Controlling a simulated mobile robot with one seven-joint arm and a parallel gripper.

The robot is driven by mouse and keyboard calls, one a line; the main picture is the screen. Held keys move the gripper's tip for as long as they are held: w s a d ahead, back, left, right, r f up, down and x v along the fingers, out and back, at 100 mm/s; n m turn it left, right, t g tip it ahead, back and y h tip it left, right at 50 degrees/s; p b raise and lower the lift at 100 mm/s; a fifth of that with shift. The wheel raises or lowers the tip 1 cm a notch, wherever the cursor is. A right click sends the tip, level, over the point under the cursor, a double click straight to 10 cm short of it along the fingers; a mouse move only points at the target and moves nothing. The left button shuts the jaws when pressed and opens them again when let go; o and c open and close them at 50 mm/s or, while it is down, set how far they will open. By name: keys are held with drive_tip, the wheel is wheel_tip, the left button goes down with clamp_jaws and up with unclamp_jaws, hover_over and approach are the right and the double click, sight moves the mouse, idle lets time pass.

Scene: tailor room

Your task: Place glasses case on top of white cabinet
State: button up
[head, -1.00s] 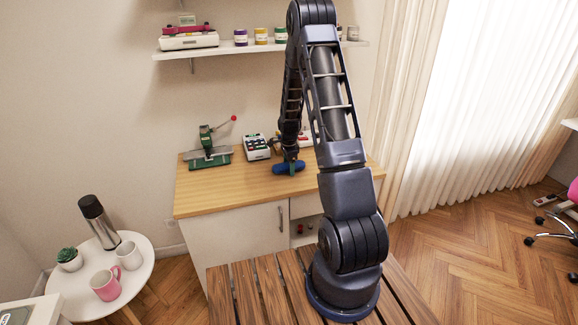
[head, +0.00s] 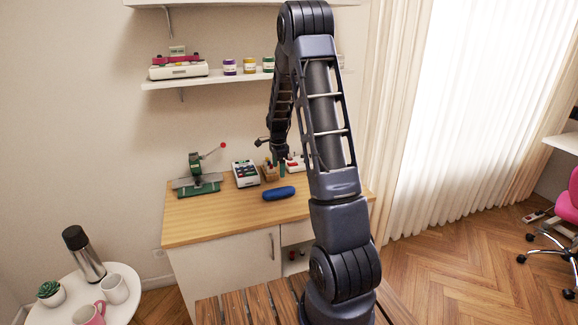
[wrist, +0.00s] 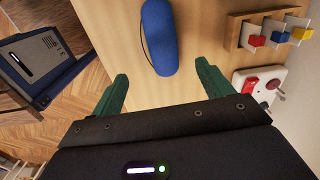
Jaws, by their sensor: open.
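The blue glasses case (head: 279,193) lies on the wooden top of the white cabinet (head: 225,268), near its middle. In the wrist view the glasses case (wrist: 159,38) lies beyond my gripper, with a dark cord along its side. My gripper (wrist: 164,90) is open, with its two green fingers apart and nothing between them. In the head view my gripper (head: 282,164) hangs above the cabinet top, just behind the case and apart from it.
A green press (head: 197,180), a calculator-like device (head: 246,173) and a small wooden rack (head: 270,171) stand along the cabinet's back. A shelf (head: 210,78) hangs above. A round white table (head: 65,300) with a flask and mugs is at left. The cabinet top's front left is clear.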

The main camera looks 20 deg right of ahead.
drive_tip(key=s+a+r+n+t, duration=0.2)
drive_tip(key=s+r+n, duration=0.6)
drive_tip(key=s+r, duration=1.05)
drive_tip(key=s+r+n+t, duration=0.1)
drive_tip(key=s+r+n, duration=0.2)
drive_tip(key=s, duration=0.7)
drive_tip(key=s+a+r+n+t, duration=0.1)
drive_tip(key=s+r+n, duration=0.3)
drive_tip(key=s, duration=0.6)
drive_tip(key=n, duration=0.2)
drive_tip(key=shift+a+n+t, duration=0.3)
